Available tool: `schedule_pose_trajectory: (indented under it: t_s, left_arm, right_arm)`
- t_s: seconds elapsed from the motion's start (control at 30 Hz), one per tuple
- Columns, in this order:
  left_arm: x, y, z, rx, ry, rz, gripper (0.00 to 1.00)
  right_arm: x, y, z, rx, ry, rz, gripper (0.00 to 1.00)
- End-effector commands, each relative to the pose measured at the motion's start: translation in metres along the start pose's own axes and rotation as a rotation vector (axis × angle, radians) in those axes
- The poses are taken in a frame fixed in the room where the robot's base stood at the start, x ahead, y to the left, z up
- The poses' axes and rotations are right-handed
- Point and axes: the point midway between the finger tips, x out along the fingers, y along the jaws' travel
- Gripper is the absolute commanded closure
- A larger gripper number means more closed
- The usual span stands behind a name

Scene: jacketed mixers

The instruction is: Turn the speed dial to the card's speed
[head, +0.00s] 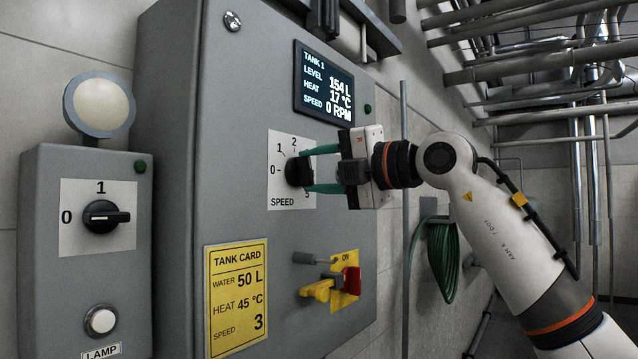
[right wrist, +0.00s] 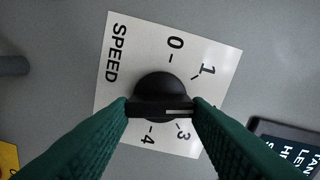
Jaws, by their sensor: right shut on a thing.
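The black speed dial (head: 295,173) sits on a white plate (head: 278,198) on the grey tank panel. My right gripper (head: 310,170) is shut on the dial, one teal finger on each side. In the right wrist view, the dial (right wrist: 162,90) has a white pointer line directed right, into the stretch between 1 and 3, where my finger hides the scale. The 0, 1, 3 and 4 marks show there. The yellow tank card (head: 237,298) reads water 50 L, heat 45 °C, speed 3. The display (head: 324,83) reads speed 0 RPM. My left gripper is not in view.
Below the dial are a yellow handle (head: 317,291) and a red switch (head: 351,281) marked ON. A lamp box (head: 50,270) with its own 0–1 knob (head: 105,216) stands left. A green hose (head: 443,262) hangs behind my right arm.

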Motion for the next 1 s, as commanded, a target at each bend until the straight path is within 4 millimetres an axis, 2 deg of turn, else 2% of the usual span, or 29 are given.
schedule_pose_trajectory:
  t_s: [0.03,0.6,1.0]
  left_arm:
    - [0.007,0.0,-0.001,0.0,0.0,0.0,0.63]
    - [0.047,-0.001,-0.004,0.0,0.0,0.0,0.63]
    - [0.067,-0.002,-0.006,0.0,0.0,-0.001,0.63]
  right_arm:
    - [-0.001,0.002,0.0,0.045,0.003,-0.004,0.79]
    - [-0.001,0.004,0.001,0.586,0.003,-0.004,0.79]
    - [-0.001,0.004,0.001,0.9,0.002,-0.004,0.79]
